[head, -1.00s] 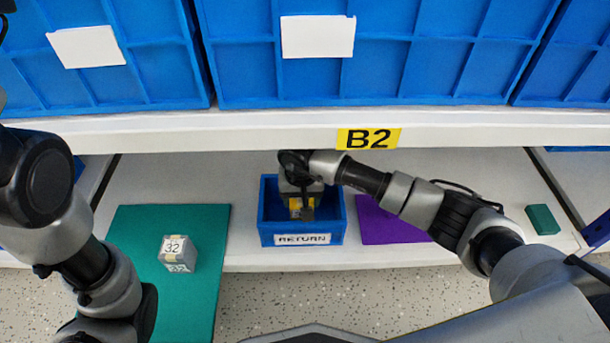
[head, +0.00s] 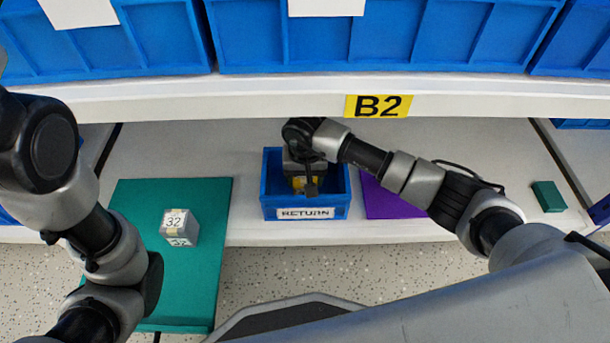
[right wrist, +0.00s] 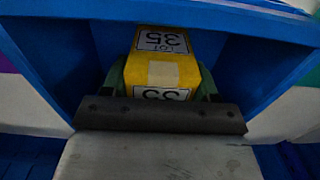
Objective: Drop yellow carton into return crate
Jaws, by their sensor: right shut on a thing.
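The yellow carton (right wrist: 165,72), labelled LOT 35, is inside the blue return crate (head: 308,212), between the crate's walls. It also shows as a small yellow patch in the head view (head: 305,184). My right gripper (head: 305,182) reaches down into the crate and is shut on the carton; its green-edged fingers sit on both sides of the carton in the right wrist view (right wrist: 161,82). Whether the carton touches the crate floor cannot be told. My left arm is at the left of the head view; its gripper is not visible.
A grey box (head: 178,226) marked 32 sits on a green mat (head: 200,290) at left. A purple mat (head: 385,200) lies right of the crate, and a small green block (head: 548,196) lies far right. The shelf edge (head: 250,110) with label B2 runs above, under large blue bins (head: 370,40).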

